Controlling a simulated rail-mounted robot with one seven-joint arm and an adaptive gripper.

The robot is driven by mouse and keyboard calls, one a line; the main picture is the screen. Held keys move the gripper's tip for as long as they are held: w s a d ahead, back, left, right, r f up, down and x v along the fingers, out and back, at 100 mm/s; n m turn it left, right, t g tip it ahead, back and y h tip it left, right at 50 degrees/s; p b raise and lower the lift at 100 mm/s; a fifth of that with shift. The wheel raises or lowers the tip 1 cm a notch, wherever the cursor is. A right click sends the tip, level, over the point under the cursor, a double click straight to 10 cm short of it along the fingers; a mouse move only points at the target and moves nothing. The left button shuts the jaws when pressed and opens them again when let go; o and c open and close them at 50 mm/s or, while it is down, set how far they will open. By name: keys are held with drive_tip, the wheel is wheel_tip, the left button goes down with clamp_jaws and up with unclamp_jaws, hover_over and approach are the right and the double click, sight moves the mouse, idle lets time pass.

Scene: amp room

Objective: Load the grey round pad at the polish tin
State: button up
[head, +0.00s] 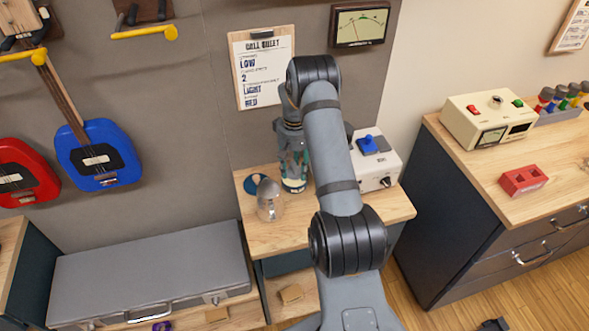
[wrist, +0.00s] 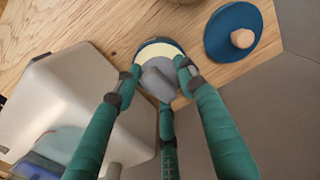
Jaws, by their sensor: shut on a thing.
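The polish tin (wrist: 157,50) stands on the small wooden table, open, with cream-coloured polish inside; in the head view the tin (head: 293,186) shows just below my fingers. My gripper (wrist: 158,71) has green fingers and is shut on the grey round pad (wrist: 160,84). The pad is over the tin and hides part of the polish; I cannot tell whether it touches it. In the head view my gripper (head: 293,172) points down, and the pad is hidden there. The blue lid (wrist: 232,38) with a wooden knob lies beside the tin.
A white box (head: 375,160) with a blue top piece stands close to the right of my gripper. A silvery rounded object (head: 269,199) stands at the table's front left. A clipboard sheet (head: 262,75) hangs on the wall behind. The table's front right is clear.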

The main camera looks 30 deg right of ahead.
sight(294, 166)
drive_tip(key=shift+r+p, duration=1.6)
drive_tip(key=shift+r, duration=1.3)
